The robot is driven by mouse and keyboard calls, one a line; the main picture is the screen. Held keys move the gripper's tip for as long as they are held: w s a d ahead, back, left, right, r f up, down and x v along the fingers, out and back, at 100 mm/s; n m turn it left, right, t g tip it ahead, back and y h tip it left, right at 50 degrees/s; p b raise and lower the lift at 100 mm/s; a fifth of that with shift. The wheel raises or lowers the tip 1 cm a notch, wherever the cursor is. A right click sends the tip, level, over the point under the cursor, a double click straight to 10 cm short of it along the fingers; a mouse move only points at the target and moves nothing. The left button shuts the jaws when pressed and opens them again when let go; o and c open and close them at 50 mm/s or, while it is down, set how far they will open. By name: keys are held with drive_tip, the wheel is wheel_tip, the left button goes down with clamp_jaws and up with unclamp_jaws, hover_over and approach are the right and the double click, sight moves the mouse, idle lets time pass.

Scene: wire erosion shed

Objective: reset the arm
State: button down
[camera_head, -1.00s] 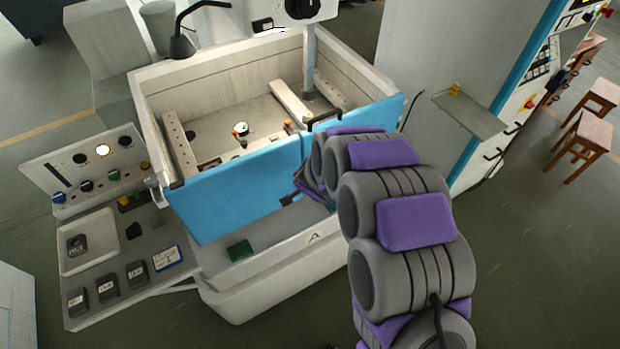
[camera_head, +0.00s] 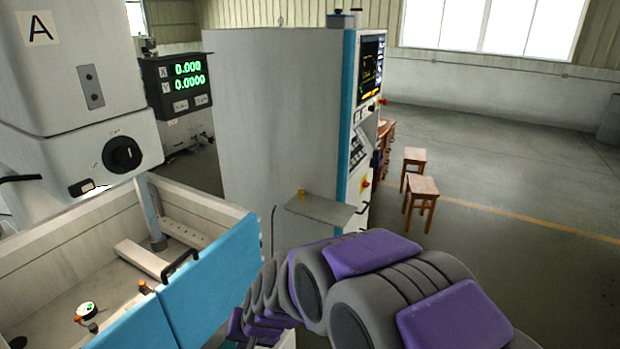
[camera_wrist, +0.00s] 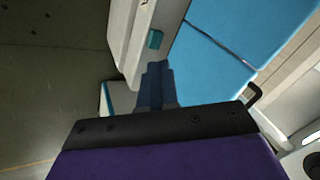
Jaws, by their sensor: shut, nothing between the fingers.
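My gripper (camera_wrist: 155,85) shows in the wrist view, its fingers together with nothing between them. Beyond it are the machine's blue doors (camera_wrist: 215,50) and a pale lower ledge with a small green-blue block (camera_wrist: 155,39). In the head view my grey and purple arm reaches from the lower right toward the blue doors (camera_head: 210,285). The gripper itself is hidden there behind the arm links.
The open white tank (camera_head: 60,250) holds rails and small fixtures. A grey machine head (camera_head: 70,75) hangs over it. A tall cabinet (camera_head: 270,110) with a small shelf (camera_head: 318,208) stands behind my arm. Wooden stools (camera_head: 422,195) stand at right, with clear floor (camera_head: 530,180) beyond.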

drive_tip(key=s+d+g+h+b, duration=0.4)
drive_tip(key=s+d+b, duration=0.4)
drive_tip(key=s+d, duration=1.8)
drive_tip(key=d, duration=0.2)
drive_tip(key=shift+d+f+h, duration=0.35)
drive_tip(key=shift+d+h, duration=0.05)
